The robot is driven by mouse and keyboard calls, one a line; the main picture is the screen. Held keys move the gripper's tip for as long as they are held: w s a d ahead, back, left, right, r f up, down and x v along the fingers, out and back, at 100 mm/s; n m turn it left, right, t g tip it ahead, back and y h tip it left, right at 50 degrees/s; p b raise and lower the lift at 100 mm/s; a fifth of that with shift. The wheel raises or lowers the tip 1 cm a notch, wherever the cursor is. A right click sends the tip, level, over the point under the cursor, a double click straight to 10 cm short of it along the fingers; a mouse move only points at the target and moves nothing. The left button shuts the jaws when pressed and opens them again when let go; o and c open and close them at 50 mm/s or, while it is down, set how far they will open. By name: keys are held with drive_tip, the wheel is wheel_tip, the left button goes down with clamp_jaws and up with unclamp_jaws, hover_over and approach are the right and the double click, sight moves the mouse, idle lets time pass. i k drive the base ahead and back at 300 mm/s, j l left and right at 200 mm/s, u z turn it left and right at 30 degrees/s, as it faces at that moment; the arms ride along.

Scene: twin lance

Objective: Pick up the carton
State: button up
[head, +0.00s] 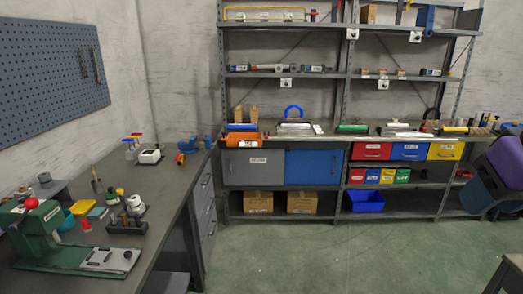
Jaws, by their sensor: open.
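Two brown cardboard cartons stand side by side on the bottom shelf of the metal rack, below the sliding doors: a left carton (258,202) and a right carton (302,202). A smaller brown box (368,14) stands on the top shelf. I cannot tell which of these the task means. No gripper fingers show in the head view; only a purple and dark part of my arm shows at the right edge.
A blue bin (364,200) sits right of the cartons. A grey workbench (165,192) with a green press (45,235) and small tools runs along the left. Green floor (330,262) is clear before the rack. A table corner (508,272) shows at lower right.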

sight(239, 110)
drive_tip(key=i, duration=1.8)
drive_tip(key=i+z, duration=0.4)
drive_tip(key=i, duration=1.3)
drive_tip(key=i+l+u, duration=0.3)
drive_tip(key=i+l, duration=0.15)
drive_tip(key=i+l+u, duration=0.35)
drive_tip(key=i+l, duration=0.25)
